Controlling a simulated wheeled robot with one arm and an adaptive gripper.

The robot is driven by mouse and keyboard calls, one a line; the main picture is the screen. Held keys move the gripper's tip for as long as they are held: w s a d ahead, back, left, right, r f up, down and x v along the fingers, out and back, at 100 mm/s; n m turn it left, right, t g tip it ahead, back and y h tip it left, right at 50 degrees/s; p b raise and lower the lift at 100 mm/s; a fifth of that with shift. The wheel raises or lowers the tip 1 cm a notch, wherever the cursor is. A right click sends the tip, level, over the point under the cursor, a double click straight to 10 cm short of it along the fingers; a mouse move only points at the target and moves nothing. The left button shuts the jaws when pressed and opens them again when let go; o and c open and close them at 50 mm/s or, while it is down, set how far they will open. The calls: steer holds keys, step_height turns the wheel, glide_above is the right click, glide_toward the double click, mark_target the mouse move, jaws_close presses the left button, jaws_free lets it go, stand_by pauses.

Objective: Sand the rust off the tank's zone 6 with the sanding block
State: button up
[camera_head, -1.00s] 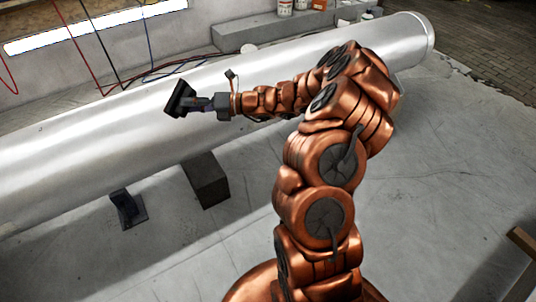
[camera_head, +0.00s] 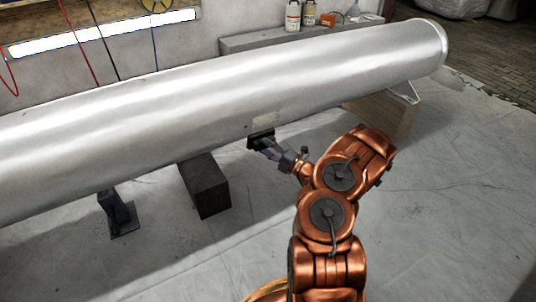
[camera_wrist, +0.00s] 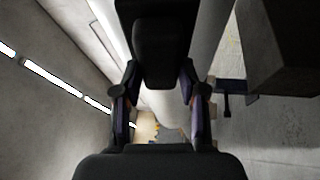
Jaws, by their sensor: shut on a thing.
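The tank (camera_head: 150,105) is a long silver cylinder lying across the head view, raised on supports. My gripper (camera_head: 266,145) is shut on the dark sanding block (camera_head: 260,136), which is at the tank's near lower side, just below the patch. I cannot tell whether the block touches the tank. In the wrist view the black block (camera_wrist: 160,40) sits between the two fingers (camera_wrist: 160,92), with part of the pale tank (camera_wrist: 165,112) behind it. No zone number is readable.
A dark block support (camera_head: 205,186) and a black stand (camera_head: 118,214) are under the tank's left half. A wooden support (camera_head: 385,115) is under its right end. Cans (camera_head: 293,16) stand on a grey ledge (camera_head: 240,42) behind. The sheeted floor (camera_head: 450,200) is clear at right.

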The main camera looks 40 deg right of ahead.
mark_target(260, 137)
steer(key=shift+w+d+b, duration=0.15)
steer(key=shift+w+b, duration=0.5)
steer(key=shift+w, duration=0.4)
steer(key=shift+w+d+b, duration=0.15)
steer(key=shift+w+b, duration=0.5)
steer(key=shift+w, duration=0.35)
steer(key=shift+w+r+b, duration=0.3)
steer(key=shift+w, duration=0.55)
steer(key=shift+w+d+r, duration=0.1)
steer(key=shift+w+d, duration=0.05)
steer(key=shift+w, duration=0.75)
steer(key=shift+d, duration=0.1)
steer(key=shift+s+d+p, duration=0.15)
steer(key=shift+d+p, duration=0.1)
steer(key=shift+d, duration=0.95)
steer(key=shift+s+d+p, duration=0.15)
steer(key=shift+d+p, duration=0.1)
steer(key=shift+d, duration=1.95)
